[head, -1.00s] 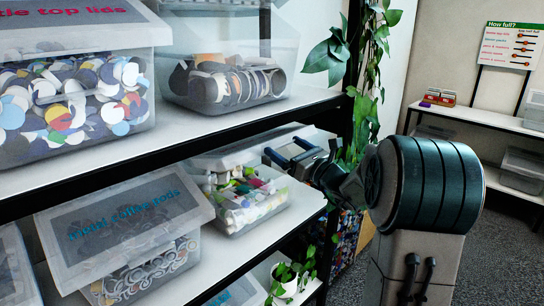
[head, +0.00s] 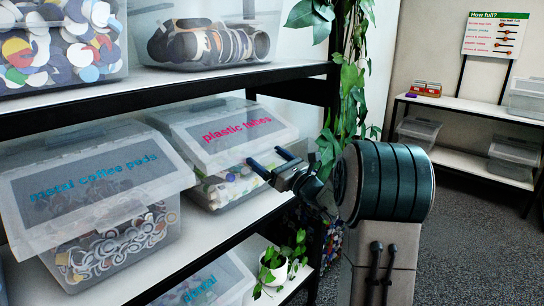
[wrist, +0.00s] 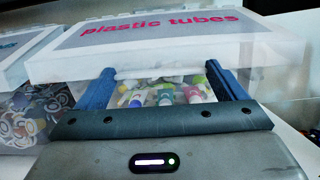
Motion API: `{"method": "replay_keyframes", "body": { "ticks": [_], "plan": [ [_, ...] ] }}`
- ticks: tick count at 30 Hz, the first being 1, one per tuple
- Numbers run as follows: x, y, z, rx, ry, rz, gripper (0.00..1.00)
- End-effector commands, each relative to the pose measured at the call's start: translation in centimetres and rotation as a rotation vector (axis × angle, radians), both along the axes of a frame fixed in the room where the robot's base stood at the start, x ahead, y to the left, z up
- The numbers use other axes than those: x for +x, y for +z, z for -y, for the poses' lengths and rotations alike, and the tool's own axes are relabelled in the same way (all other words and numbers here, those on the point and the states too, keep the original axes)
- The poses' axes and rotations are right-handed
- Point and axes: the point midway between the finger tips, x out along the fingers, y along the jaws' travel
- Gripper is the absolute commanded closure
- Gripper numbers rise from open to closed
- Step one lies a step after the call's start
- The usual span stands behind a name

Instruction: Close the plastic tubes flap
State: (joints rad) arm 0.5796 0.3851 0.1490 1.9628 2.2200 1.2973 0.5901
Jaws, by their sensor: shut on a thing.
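The plastic tubes flap (head: 235,133) is a pale translucent lid panel with pink lettering. It lies lowered and sloping over the front of its clear box (head: 212,200), which holds many small tubes and bottles. I cannot tell whether its edge sits fully down on the rim. My gripper (head: 267,160) is at the flap's front edge. In the wrist view the flap (wrist: 160,30) spans the top, and the blue fingers of my gripper (wrist: 160,70) stand wide apart at its front edge, shut on it. Exact finger contact is partly hidden. Tubes (wrist: 165,94) show between the fingers.
A metal coffee pods box (head: 130,240) stands close on the left. The upper shelf (head: 200,78) with other boxes hangs above. Trailing plant leaves (head: 340,100) hang close to my arm on the right. A potted plant (head: 275,266) stands on the shelf below.

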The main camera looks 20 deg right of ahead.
Motion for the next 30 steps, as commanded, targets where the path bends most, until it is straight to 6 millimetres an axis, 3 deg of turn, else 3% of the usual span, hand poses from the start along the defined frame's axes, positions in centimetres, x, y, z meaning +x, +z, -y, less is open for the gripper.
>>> {"method": "replay_keyframes", "body": {
  "ticks": [1, 9, 23, 24, 25, 30],
  "plan": [
    [0.2, -1.0, -0.2, 0.0, 0.001, -0.007, 0.51],
    [1.0, -2.5, -0.6, -0.001, 0.002, -0.012, 0.5],
    [1.1, -3.0, -0.9, 0.001, 0.008, -0.017, 0.5],
    [1.1, -3.0, -0.9, 0.0, 0.008, -0.018, 0.04],
    [1.1, -2.9, -0.9, 0.0, 0.008, -0.017, 0.0],
    [1.0, -2.6, -0.5, -0.001, 0.001, -0.01, 0.0]
  ]
}}
